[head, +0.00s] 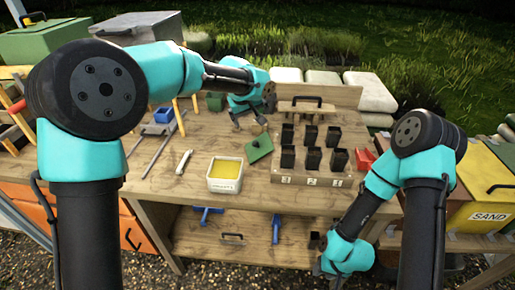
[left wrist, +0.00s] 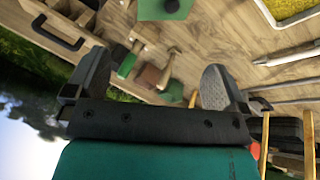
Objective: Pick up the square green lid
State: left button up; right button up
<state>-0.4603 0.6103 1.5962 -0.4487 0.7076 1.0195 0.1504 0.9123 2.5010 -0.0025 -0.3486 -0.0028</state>
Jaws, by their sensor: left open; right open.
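The square green lid (head: 259,148), with a small dark knob on top, lies on the wooden workbench (head: 150,190) between the yellow-filled tub and the black tubes. In the left wrist view, a green square (left wrist: 165,9), likely this lid, is cut off by the top edge. My left gripper (head: 249,120) is just behind the lid in the head view, apart from it. Its fingers (left wrist: 155,82) are spread with nothing held between them. My right gripper (head: 316,250) is low at the bench's front, far from the lid; its fingers are small and partly hidden.
A white tub (head: 225,187) with yellow contents stands left of the lid. A wooden rack (head: 300,195) with several black square tubes stands right. A white-handled tool (head: 184,161) and a blue box (head: 163,115) are at left. A yellow SAND bin (head: 490,190) is at far right.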

pick_arm(q)
send_near(262, 143)
jog(key=shift+x, duration=1)
jog(key=shift+s+f, duration=0.1)
jog(key=shift+s, duration=0.05)
jog(key=shift+x, duration=2.55)
jog(key=c, duration=0.9)
jog(key=shift+o, duration=0.2)
